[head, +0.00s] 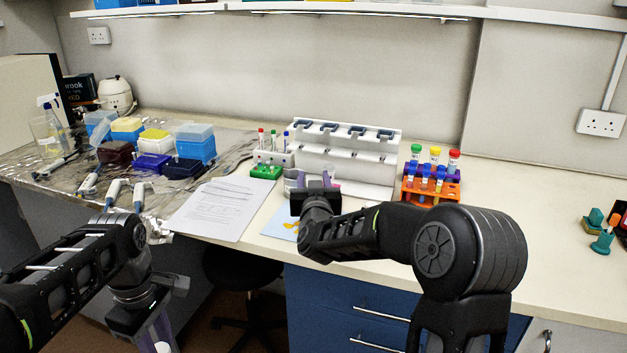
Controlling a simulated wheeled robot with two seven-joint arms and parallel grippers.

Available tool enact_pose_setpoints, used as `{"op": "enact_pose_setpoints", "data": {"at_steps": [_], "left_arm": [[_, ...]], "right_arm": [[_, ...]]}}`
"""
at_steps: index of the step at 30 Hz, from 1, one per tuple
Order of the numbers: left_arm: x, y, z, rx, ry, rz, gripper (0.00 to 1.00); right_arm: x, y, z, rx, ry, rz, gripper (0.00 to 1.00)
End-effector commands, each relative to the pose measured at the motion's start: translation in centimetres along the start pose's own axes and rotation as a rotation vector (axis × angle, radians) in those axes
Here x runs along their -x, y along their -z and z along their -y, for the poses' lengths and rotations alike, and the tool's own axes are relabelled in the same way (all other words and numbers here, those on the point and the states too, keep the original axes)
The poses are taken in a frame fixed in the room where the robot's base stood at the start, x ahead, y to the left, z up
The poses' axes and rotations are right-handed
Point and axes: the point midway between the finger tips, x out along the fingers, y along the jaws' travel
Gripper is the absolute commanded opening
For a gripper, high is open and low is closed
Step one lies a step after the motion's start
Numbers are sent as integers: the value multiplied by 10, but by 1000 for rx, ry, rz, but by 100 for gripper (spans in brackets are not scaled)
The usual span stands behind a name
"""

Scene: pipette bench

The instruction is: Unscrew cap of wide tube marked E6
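An orange rack (420,198) on the right part of the bench holds several tubes. Those at the back have a green cap (416,149), a yellow cap (435,152) and a red cap (454,155); smaller tubes stand in front. The markings are too small to read, so I cannot tell which is E6. My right gripper (314,181) is left of this rack, in front of the white stand, its purple fingers apart; my own wrist partly hides it. My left gripper (160,344) hangs at the bottom edge in front of the bench, its fingertips mostly cut off.
A white pipette stand (365,165) stands behind my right gripper. A small rack (265,171) with thin capped tubes is left of it. Printed sheets (222,207) lie in front. Tip boxes (195,145) and pipettes (115,192) occupy the left.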

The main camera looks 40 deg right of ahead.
Motion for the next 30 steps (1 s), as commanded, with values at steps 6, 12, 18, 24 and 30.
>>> {"op": "enact_pose_setpoints", "data": {"at_steps": [6,12,18,24,30], "left_arm": [[0,0,0,0,0,0,0],[8,0,0,0,0,0,0],[8,0,0,0,1,0,0],[1,0,0,0,0,0,0],[-3,0,0,0,0,0,0]], "right_arm": [[0,0,0,0,0,0,46],[0,8,0,0,0,0,46],[18,11,1,0,2,0,46],[62,11,0,-1,2,-1,46],[102,12,0,0,1,-2,46]]}}
